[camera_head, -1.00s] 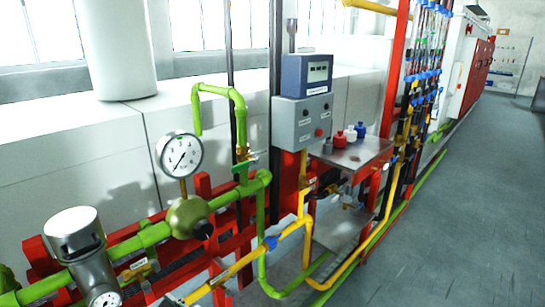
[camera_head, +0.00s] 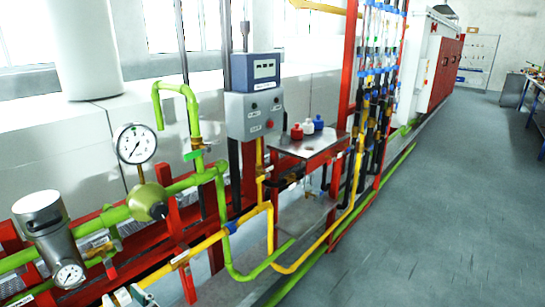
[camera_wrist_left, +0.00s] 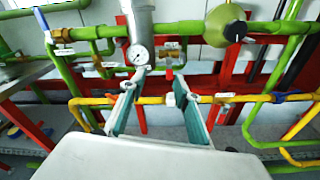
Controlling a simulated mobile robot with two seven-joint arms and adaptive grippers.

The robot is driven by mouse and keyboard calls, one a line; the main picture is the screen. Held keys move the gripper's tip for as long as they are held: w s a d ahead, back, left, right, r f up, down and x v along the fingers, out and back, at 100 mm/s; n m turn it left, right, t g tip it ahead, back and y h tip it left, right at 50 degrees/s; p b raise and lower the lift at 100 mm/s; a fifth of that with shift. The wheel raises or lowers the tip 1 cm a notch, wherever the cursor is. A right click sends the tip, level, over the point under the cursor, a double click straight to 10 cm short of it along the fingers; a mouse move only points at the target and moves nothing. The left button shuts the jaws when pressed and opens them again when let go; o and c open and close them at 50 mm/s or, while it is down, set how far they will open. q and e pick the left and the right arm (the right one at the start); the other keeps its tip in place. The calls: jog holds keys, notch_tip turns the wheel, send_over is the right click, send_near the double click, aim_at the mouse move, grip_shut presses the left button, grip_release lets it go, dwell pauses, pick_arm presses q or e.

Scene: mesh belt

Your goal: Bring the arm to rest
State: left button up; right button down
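My left gripper (camera_head: 124,297) shows only as pale fingertips at the bottom edge of the head view. In the left wrist view my left gripper (camera_wrist_left: 160,82) has its two fingers spread apart with nothing between them. Its tips point at the pipework, in front of the yellow pipe (camera_wrist_left: 93,101) and below a small dial gauge (camera_wrist_left: 139,54). I cannot tell whether the fingers touch the pipe. My left arm is out of the head view. My right gripper is in neither view.
Green pipes (camera_head: 226,240), a larger gauge (camera_head: 135,143) and a metal cylinder (camera_head: 47,225) stand close by on a red frame. A grey control box (camera_head: 254,114) and a metal-topped stand (camera_head: 310,146) are beyond. The grey floor (camera_head: 430,200) at right is open.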

pick_arm(q)
notch_tip(320, 180, up, 7)
jog(key=d+m+t, duration=0.3)
jog(key=m+t, duration=0.5)
jog(key=m, duration=0.4)
jog(key=d+f+m+t+h, duration=0.2)
jog(key=d+f+m+h, duration=0.25)
jog(key=m+h, duration=0.45)
jog(key=d+f+m+t+h, duration=0.25)
jog(key=d+m+h, duration=0.3)
jog(key=m, duration=0.65)
notch_tip(320, 180, down, 16)
jog(key=s+d+m+g+h, duration=0.2)
jog(key=s+m+g+h, duration=0.15)
jog(key=m+g, duration=0.5)
jog(key=s+a+f+m+g+y, duration=0.1)
jog(key=s+a+f+m, duration=0.1)
jog(key=f, duration=0.4)
jog(key=s+a+f+m+g, duration=0.2)
jog(key=s+a+f+m, duration=0.1)
jog(key=f, duration=0.4)
jog(key=shift+s+f+m+g+y, duration=0.3)
jog(key=shift+s+m+y, duration=0.1)
jog(key=shift+s+m, duration=0.35)
jog(key=shift+r, duration=0.1)
jog(key=shift+c, duration=0.6)
jog(key=shift+s+a, duration=0.1)
